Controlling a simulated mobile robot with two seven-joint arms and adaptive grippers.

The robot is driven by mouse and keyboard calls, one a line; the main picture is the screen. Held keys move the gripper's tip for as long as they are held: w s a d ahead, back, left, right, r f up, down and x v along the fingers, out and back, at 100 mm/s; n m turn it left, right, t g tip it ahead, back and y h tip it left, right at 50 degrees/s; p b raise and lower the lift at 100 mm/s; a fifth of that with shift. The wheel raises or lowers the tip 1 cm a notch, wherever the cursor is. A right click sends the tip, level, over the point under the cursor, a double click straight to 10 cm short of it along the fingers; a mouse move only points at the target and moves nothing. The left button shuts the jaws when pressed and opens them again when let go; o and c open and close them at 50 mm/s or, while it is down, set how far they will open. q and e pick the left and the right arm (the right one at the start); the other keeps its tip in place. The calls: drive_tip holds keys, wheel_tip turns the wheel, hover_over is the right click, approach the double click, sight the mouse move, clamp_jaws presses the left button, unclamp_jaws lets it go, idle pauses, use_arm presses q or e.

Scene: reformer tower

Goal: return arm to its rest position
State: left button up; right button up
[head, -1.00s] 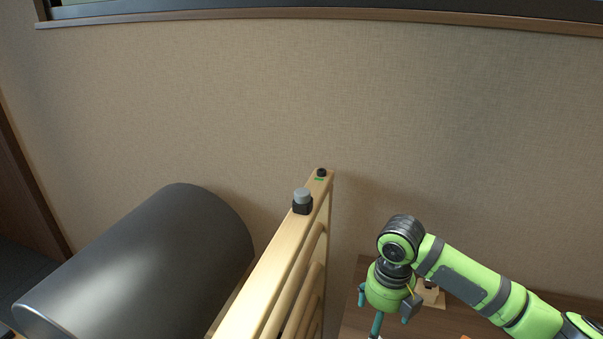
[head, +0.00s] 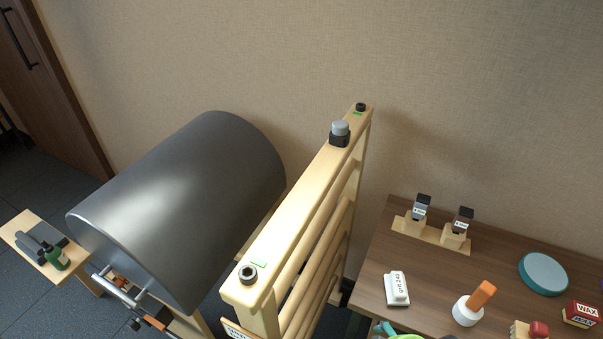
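My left gripper is out of view.
A wooden ladder-like tower (head: 300,195) with a grey-capped black block (head: 340,135) on top stands left of the table. A dark grey barrel (head: 185,200) is further left.

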drive_tip(key=s+d+m+h, duration=0.1)
drive_tip(key=s+d+m, duration=0.3)
drive_tip(key=m, duration=0.1)
wheel_tip(320, 180, down, 24)
drive_tip(key=s+g, duration=0.1)
drive_tip(key=s, duration=0.2)
drive_tip(key=s+d+f+g, duration=0.1)
drive_tip(key=s+d+f, duration=0.1)
drive_tip(key=s+f, duration=1.1)
drive_tip(key=shift+s+d+n+g+h+p, duration=0.25)
drive_tip(key=shift+s+n+g+h+p, duration=0.05)
drive_tip(key=shift+s, duration=0.25)
